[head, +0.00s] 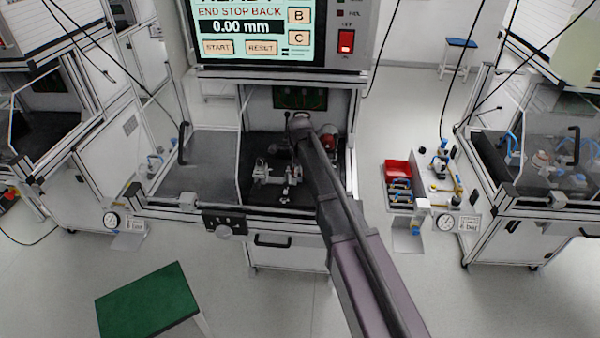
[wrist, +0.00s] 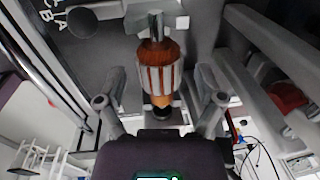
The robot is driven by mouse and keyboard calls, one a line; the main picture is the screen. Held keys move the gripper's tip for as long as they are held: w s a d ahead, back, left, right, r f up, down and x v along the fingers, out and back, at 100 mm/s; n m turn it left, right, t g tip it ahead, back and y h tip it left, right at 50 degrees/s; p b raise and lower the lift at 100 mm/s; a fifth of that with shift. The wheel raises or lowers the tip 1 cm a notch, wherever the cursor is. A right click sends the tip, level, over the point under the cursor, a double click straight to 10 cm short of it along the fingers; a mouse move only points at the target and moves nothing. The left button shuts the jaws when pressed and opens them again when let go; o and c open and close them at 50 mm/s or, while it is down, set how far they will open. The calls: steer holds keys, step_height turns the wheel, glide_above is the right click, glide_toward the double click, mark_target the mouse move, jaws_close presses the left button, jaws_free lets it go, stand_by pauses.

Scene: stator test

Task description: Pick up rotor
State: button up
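The rotor (wrist: 158,78), with orange-brown copper windings and pale metal bars, shows in the wrist view straight ahead of my gripper (wrist: 161,72). A grey holder or clamp (wrist: 148,22) is at its far end. My two fingers are spread, one on each side of the rotor, with a visible gap on both sides. My gripper is open and not touching the rotor's sides. In the head view my arm reaches into the test bench bay, and its end (head: 300,122) covers the rotor, which I cannot make out there.
The bench (head: 215,150) has a metal fixture (head: 270,174) in its bay and a display panel (head: 255,30) above. Frame posts stand close on both sides. A red bin (head: 398,168) sits to the right, and a green-topped stool (head: 150,300) stands in front at left.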

jaws_close()
steer(key=shift+r, duration=0.2)
step_height(320, 180, up, 3)
steer(key=p, duration=0.3)
steer(key=s+d, duration=0.2)
steer(key=s, duration=0.2)
steer(key=s+d+r+p, duration=0.1)
steer(key=s+d, duration=0.1)
steer(key=s, duration=0.3)
steer(key=s+d+p, duration=0.1)
steer(key=s+d, duration=0.2)
steer(key=s, duration=0.2)
steer(key=shift+s+r, duration=0.25)
steer(key=shift+r, duration=0.05)
steer(key=shift+a, duration=0.1)
steer(key=shift+r+p, duration=2.55)
